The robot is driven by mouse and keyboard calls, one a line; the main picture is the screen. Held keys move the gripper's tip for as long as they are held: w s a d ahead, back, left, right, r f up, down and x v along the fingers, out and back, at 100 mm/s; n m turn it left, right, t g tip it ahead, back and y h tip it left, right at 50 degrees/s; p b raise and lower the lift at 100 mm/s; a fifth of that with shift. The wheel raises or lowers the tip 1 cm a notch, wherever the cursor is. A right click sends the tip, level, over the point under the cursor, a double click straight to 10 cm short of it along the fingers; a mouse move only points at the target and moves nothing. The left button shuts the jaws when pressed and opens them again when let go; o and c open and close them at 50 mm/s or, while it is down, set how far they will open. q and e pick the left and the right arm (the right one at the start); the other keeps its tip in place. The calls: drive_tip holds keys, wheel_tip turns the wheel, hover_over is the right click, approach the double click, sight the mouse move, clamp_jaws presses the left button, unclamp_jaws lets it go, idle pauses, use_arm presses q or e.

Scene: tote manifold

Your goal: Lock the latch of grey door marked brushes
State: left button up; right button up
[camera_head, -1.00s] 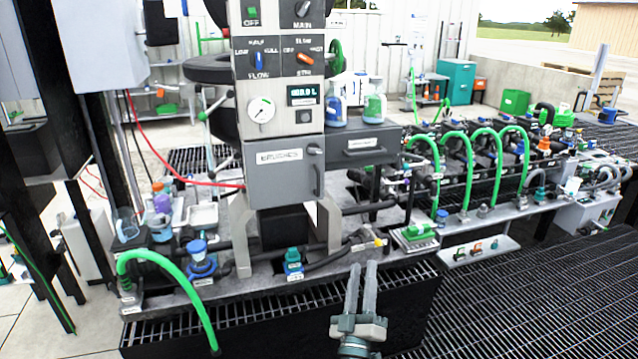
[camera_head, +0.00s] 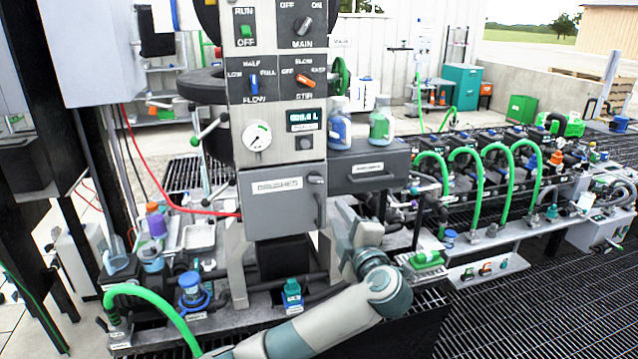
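The grey door marked BRUSHES (camera_head: 268,207) is on the front of the tall grey cabinet and looks closed, flush with its frame. A dark vertical handle (camera_head: 319,208) stands along its right edge. A small latch-like piece (camera_head: 314,178) shows at its upper right corner; its position is too small to read. My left arm comes in from the bottom, and my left gripper (camera_head: 345,212) is just right of the handle, at about its height. The fingers are seen edge-on and overlap, so I cannot tell their gap or any contact. My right gripper is out of view.
A grey drawer (camera_head: 367,170) sits right of the door, with two bottles on top. Above the door are a gauge (camera_head: 257,136), a display and knobs. Green hoses (camera_head: 466,165) arch at right.

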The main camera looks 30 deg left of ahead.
sight(317, 181)
use_arm(q)
drive_tip(key=shift+a, duration=0.1)
drive_tip(key=p+x, duration=0.4)
drive_tip(key=x, duration=1.2)
drive_tip(key=shift+w+a, duration=0.45)
drive_tip(key=shift+a, duration=0.1)
clamp_jaws()
